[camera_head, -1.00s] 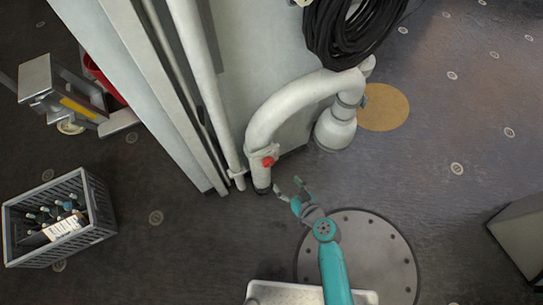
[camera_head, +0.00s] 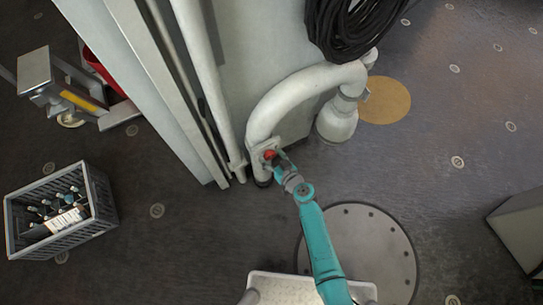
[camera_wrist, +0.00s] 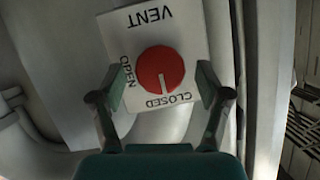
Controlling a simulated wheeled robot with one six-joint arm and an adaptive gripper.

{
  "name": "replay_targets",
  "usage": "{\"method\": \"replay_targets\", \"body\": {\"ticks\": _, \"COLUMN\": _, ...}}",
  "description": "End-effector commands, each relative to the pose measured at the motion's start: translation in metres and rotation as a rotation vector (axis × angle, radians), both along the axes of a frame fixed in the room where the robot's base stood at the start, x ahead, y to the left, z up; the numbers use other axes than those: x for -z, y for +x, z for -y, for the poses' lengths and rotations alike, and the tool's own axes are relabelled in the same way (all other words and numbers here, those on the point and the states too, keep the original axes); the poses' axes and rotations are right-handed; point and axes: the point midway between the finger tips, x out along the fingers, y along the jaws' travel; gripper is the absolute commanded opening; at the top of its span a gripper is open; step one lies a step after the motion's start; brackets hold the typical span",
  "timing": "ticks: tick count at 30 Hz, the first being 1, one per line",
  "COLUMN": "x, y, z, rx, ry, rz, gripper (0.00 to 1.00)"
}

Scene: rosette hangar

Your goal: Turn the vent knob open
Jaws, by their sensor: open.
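The vent knob (camera_wrist: 160,69) is a round red dial on a white plate (camera_wrist: 185,28) marked VENT, OPEN and CLOSED. Its white pointer line points down in the wrist view, at the CLOSED label (camera_wrist: 168,99). The OPEN label (camera_wrist: 129,71) is to its left. My gripper (camera_wrist: 160,88) is open, with one finger on each side of the knob and a gap on both sides. In the head view the knob (camera_head: 269,154) shows as a small red spot on the pale pipe, with my gripper (camera_head: 277,161) right at it.
A thick pale pipe (camera_head: 300,88) curves beside the knob, along a grey wall panel. A black hose coil (camera_head: 345,28) hangs above. A grey crate with bottles (camera_head: 62,212) stands far left. The floor between the crate and the pipe is clear.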

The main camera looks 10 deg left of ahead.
Motion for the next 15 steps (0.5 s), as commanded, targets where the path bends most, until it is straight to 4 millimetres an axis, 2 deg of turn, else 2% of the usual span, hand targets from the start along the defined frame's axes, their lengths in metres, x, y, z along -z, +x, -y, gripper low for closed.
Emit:
{"method": "replay_targets", "body": {"ticks": 9, "x": 0.0010, "y": 0.0018, "z": -0.0017, "rx": 0.000, "ry": 0.000, "rz": 0.000, "gripper": 0.76}}
{"method": "replay_targets", "body": {"ticks": 10, "x": 0.0010, "y": 0.0019, "z": -0.0016, "rx": 0.000, "ry": 0.000, "rz": 0.000, "gripper": 0.74}}
{"method": "replay_targets", "body": {"ticks": 15, "x": 0.0010, "y": 0.0018, "z": -0.0016, "rx": 0.000, "ry": 0.000, "rz": 0.000, "gripper": 0.31}}
